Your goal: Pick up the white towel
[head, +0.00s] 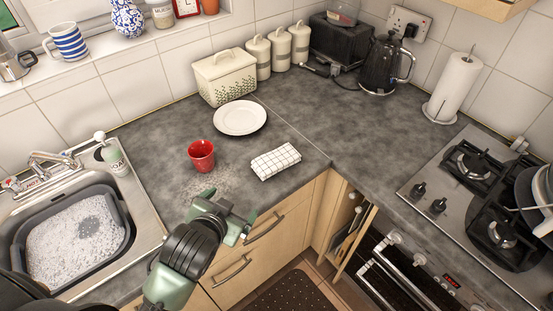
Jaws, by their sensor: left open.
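The white towel (276,161) is folded into a small rectangle with a dark grid pattern. It lies flat on the grey counter near the front edge, right of the red cup. My left gripper (240,218) is open and empty. In the picture it shows below and to the left of the towel, near the counter's front edge, apart from the towel. My right gripper is not in view.
A red cup (201,155) stands left of the towel, and a white plate (240,118) lies behind them. The sink (148,212) with a soapy grey basin (127,243) is at left. A gas hob (419,181) is at right. The counter right of the towel is clear.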

